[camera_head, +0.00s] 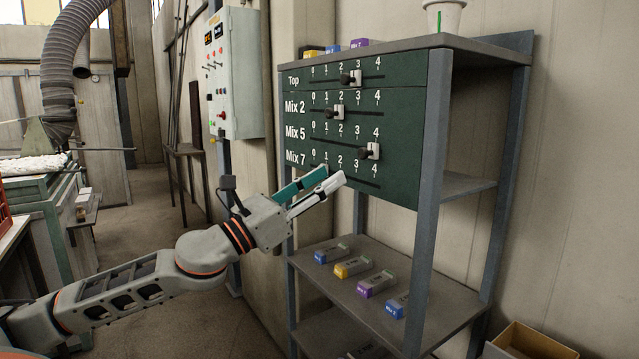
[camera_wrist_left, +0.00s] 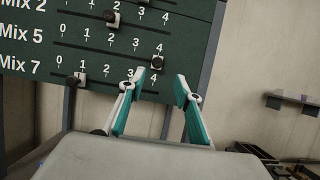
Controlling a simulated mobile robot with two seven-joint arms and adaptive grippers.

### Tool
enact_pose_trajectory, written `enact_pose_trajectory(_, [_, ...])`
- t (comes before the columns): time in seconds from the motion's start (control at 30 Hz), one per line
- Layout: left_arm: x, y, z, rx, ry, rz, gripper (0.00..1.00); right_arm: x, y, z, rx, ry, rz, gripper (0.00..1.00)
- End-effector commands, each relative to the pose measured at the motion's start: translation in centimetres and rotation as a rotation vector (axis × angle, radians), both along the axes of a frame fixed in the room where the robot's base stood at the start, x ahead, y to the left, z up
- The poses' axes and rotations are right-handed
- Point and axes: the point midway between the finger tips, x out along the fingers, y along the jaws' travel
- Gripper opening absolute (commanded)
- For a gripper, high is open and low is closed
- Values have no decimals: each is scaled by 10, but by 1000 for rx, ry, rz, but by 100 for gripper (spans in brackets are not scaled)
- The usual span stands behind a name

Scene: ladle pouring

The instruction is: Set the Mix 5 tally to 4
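The green tally board (camera_head: 400,185) has rows Top, Mix 2, Mix 5 and Mix 7, each with a 0 to 4 scale above a slot. The Mix 5 slider (camera_head: 373,151) stands under its 4; the left wrist view also shows this slider (camera_wrist_left: 157,62) at 4. The Top slider (camera_head: 355,77) is near 3 and the Mix 2 slider (camera_head: 338,112) near 2. The Mix 7 slider (camera_wrist_left: 76,79) is near 1, mostly hidden in the head view. My left gripper (camera_head: 334,177) is open and empty, below and left of the Mix 5 slider, apart from it. My right gripper is out of view.
The board is fixed to a grey shelf rack (camera_head: 432,140). Several small coloured blocks lie on its middle shelf (camera_head: 340,285), and a white cup (camera_head: 443,17) stands on top. A cardboard box (camera_head: 535,340) is at lower right. A control cabinet (camera_head: 235,75) hangs behind at left.

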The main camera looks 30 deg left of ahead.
Motion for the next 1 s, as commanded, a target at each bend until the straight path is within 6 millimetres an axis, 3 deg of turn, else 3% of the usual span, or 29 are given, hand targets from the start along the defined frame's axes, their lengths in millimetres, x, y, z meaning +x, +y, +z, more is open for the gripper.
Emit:
enact_pose_trajectory(0.8, [-6, 2, -3, 0, 1, 0, 34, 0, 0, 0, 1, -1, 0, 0])
enact_pose_trajectory(0.9, [-2, 5, -16, -47, 36, -9, 34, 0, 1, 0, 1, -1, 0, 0])
enact_pose_trajectory(0.97, [2, 8, -35, -116, 85, -21, 34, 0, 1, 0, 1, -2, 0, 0])
enact_pose_trajectory(1.0, [6, 10, -54, -180, 130, -32, 34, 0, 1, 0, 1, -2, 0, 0])
